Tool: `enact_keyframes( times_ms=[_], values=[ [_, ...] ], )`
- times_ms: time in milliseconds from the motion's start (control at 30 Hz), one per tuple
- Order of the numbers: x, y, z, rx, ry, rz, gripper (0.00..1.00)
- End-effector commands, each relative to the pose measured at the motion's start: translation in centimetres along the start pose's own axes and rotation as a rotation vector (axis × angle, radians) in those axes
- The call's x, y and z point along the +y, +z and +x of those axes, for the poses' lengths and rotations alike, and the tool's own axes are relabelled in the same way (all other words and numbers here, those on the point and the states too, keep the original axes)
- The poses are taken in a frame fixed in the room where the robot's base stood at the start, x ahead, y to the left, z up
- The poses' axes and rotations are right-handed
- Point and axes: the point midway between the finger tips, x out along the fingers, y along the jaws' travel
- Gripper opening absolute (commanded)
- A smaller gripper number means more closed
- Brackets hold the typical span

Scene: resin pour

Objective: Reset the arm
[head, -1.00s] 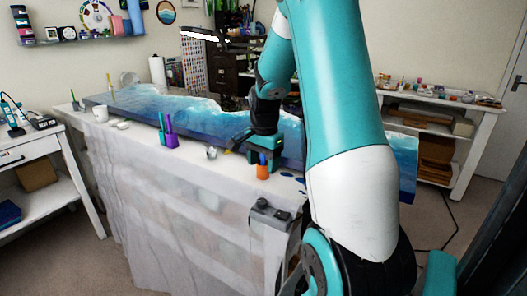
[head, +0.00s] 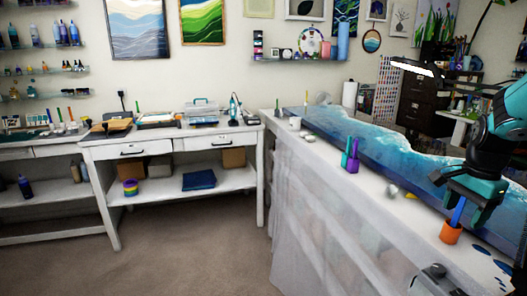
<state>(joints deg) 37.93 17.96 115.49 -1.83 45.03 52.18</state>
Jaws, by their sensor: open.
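My gripper (head: 468,205) is at the right of the head view, above the near side of the covered table, pointing down. Its jaws are open. A blue stick stands in an orange cup (head: 451,232) directly below and between the jaws, as seen from here. I cannot tell whether the jaws touch the stick. My teal and black arm enters from the right edge.
The covered table (head: 312,170) bears a blue wave resin panel (head: 380,145), purple and green holders (head: 350,158) and a white cup (head: 295,123). A white desk (head: 170,142) with drawers stands left. Open floor (head: 190,250) lies in front of it.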

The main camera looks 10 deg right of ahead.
Motion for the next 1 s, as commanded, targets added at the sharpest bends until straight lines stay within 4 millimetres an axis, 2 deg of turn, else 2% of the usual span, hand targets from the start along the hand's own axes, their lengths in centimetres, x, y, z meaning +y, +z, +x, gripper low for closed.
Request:
enact_keyframes(
  times_ms=[67,167,267,300,367,400,500,600,700,800,1000],
  values=[
    [-0.6,1.8,-0.5,-0.006,-0.012,-0.077,0.61],
    [-1.7,6.6,-1.5,-0.024,-0.042,-0.292,0.61],
    [-1.9,14.0,-2.9,-0.056,-0.090,-0.625,0.61],
    [-1.5,17.2,-3.5,-0.070,-0.113,-0.775,0.61],
    [-0.3,21.9,-4.3,-0.094,-0.149,-1.003,0.61],
    [0.9,24.8,-4.7,-0.110,-0.174,-1.153,0.61],
    [4.6,31.0,-5.6,-0.150,-0.239,-1.508,0.61],
    [8.6,35.2,-6.1,-0.187,-0.298,-1.799,0.61],
    [11.6,37.5,-6.3,-0.216,-0.344,-2.001,0.61],
    [13.3,38.6,-6.4,-0.232,-0.371,-2.108,0.61],
    [13.8,38.8,-6.4,-0.238,-0.378,-2.139,0.61]
  ],
)
